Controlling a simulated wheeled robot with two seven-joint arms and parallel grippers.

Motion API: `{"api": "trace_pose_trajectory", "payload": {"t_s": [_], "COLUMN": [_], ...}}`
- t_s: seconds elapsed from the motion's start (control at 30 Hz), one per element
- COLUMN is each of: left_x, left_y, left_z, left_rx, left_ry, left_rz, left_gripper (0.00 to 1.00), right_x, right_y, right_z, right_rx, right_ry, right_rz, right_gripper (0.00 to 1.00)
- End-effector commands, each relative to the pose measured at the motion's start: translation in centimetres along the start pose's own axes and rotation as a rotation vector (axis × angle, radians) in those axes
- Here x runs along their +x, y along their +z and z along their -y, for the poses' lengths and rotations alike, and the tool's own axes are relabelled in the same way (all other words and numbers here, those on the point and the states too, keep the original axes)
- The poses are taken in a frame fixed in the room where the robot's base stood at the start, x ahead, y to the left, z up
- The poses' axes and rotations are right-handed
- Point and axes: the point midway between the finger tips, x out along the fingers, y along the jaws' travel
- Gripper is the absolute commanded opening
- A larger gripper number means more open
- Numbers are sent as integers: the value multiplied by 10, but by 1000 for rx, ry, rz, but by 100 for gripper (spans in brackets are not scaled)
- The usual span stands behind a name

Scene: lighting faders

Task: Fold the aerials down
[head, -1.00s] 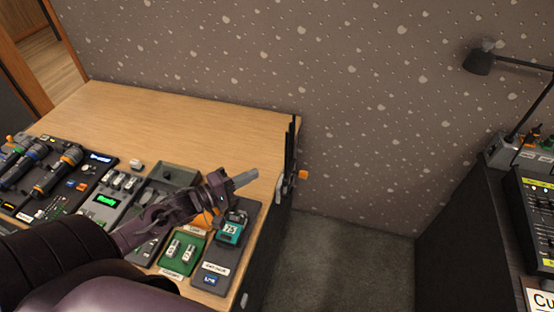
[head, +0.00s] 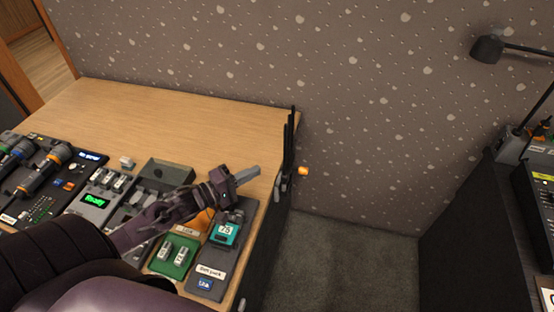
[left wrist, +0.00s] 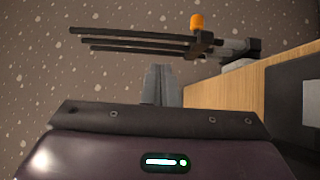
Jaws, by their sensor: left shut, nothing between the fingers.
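Black rod-like aerials (head: 289,142) stand upright at the right edge of the wooden desk in the head view. In the left wrist view the aerials (left wrist: 140,42) lie across the picture as several parallel dark rods, ending at a grey mount (left wrist: 238,50). My left gripper (head: 248,174) is shut and empty, over the desk's right end. Its grey fingers point towards the aerials and stop short of them. In the left wrist view the fingers (left wrist: 160,84) are together, with the rods beyond. My right gripper is in neither view.
An orange knob (head: 303,171) sticks out beside the aerials' base. Microphones (head: 45,168) lie at the left. The desk's back is clear.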

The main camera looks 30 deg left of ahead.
Motion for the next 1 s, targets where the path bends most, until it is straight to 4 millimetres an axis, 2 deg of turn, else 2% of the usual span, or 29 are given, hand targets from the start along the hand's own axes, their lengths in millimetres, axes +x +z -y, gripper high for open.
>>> {"api": "trace_pose_trajectory", "payload": {"t_s": [0.3, 0.5, 0.7, 1.0], "left_x": [54, 77, 86, 86], "left_y": [-1, -1, 0, 0], "left_z": [-2, -1, -1, -1], "left_rx": [2, 1, 2, 1], "left_ry": [4, 2, 1, 1], "left_rz": [0, 0, 0, 0], "left_gripper": [0, 0, 0, 0], "right_x": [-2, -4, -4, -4], "right_y": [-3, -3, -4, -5], "right_z": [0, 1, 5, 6], "right_rx": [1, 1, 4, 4], "right_ry": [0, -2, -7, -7], "right_rz": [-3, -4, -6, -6], "right_gripper": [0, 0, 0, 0]}}
